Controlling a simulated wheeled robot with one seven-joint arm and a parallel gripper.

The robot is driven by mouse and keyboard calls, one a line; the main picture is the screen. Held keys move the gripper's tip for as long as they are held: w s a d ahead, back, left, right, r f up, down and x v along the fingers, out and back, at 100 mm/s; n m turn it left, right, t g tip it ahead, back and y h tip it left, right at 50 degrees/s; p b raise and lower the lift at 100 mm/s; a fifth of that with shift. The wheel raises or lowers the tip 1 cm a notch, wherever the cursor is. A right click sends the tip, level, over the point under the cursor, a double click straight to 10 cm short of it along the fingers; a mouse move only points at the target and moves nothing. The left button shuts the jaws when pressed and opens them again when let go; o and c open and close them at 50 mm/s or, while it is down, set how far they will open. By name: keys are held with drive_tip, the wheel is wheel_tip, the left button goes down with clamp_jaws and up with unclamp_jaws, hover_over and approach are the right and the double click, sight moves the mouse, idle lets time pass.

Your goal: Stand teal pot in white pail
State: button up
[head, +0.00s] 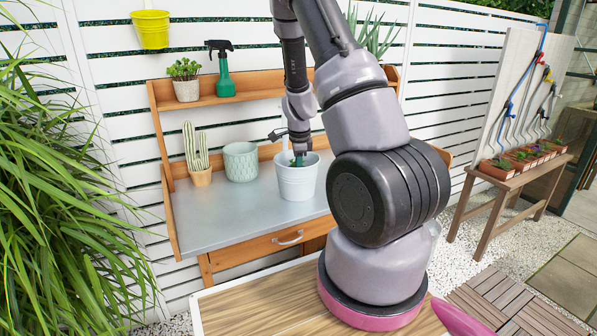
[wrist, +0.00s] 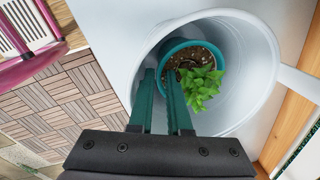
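The white pail (head: 296,184) stands upright on the grey bench top. In the wrist view I look down into the pail (wrist: 262,62). The teal pot (wrist: 178,46), with dark soil and a green leafy plant (wrist: 202,85), is inside it. My gripper (wrist: 161,72) reaches into the pail with its two green fingers on either side of the pot's near rim, and it looks shut on that rim. In the head view my gripper (head: 298,158) points down into the pail's mouth. The pail wall hides the pot's lower part, so I cannot tell whether its base touches the bottom.
A pale green patterned pot (head: 241,162) stands left of the pail, and a potted cactus (head: 198,155) beyond it. A shelf (head: 240,97) above holds a green spray bottle (head: 222,70) and a small plant (head: 186,80). The bench's front left (head: 215,222) is clear.

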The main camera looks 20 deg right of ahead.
drive_tip(key=s+a+r+n+t+y, duration=0.1)
drive_tip(key=s+a+r+n, duration=0.2)
drive_tip(key=r, duration=0.8)
drive_tip(key=s+a+r+n+t+y, duration=0.1)
drive_tip(key=s+a+r+n, duration=0.15)
drive_tip(key=r, duration=0.95)
drive_tip(key=s+a+r+n+t, duration=0.1)
drive_tip(key=s+a+r+n, duration=0.3)
drive_tip(key=s, duration=0.5)
drive_tip(key=s+a+r+n+t, duration=0.2)
drive_tip(key=s+a+r+n, duration=0.2)
drive_tip(key=s+r+n, duration=0.4)
drive_tip(key=shift+s+r+t+y, duration=0.3)
drive_tip(key=shift+s, duration=0.5)
